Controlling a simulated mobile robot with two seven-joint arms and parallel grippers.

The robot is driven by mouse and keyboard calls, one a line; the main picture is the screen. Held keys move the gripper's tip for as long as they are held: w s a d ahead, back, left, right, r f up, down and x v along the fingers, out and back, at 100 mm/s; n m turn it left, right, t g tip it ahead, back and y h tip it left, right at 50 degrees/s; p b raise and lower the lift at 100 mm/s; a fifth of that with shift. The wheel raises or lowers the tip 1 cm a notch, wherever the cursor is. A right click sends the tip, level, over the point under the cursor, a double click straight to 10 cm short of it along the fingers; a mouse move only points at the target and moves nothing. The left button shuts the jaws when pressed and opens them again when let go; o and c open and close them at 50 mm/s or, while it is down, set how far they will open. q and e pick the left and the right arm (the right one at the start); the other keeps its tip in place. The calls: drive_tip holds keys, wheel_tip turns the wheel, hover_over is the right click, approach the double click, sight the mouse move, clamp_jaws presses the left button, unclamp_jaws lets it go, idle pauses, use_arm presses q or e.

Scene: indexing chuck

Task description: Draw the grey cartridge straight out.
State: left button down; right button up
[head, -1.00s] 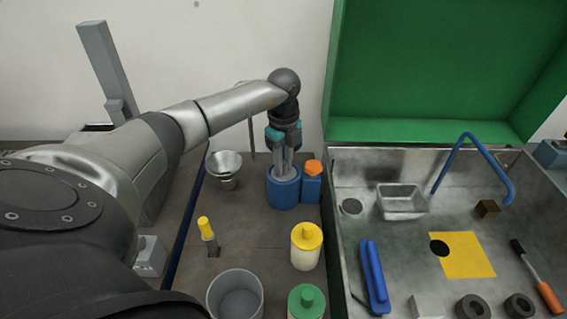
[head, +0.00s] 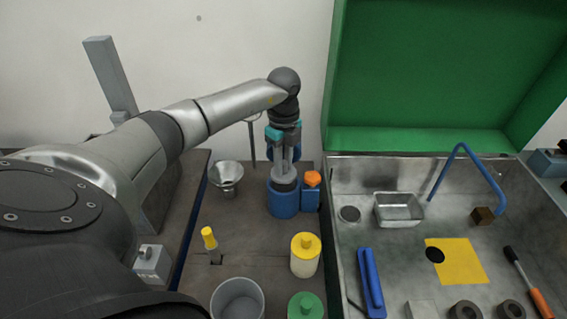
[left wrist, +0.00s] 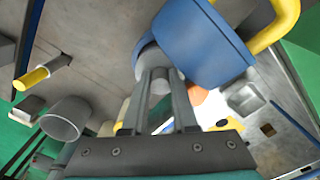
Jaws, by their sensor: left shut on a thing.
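My left gripper (head: 285,171) points down above the chuck. In the left wrist view its two fingers (left wrist: 163,85) are shut on the grey cartridge (left wrist: 149,58), whose grey body shows between the fingertips and the chuck. I cannot tell how much of the cartridge is inside the chuck. My right gripper is not in view.
A funnel (head: 227,176), a yellow-topped jar (head: 305,256), a grey cup (head: 237,299) and a yellow-handled item (head: 209,240) stand around the chuck. A metal tray (head: 470,215) with several parts and a raised green lid (head: 430,75) lie to the right.

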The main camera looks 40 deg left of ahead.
use_arm(q)
drive_tip(key=shift+r+p, duration=3.95)
drive_tip(key=shift+r, duration=0.7)
drive_tip(key=shift+f, duration=0.1)
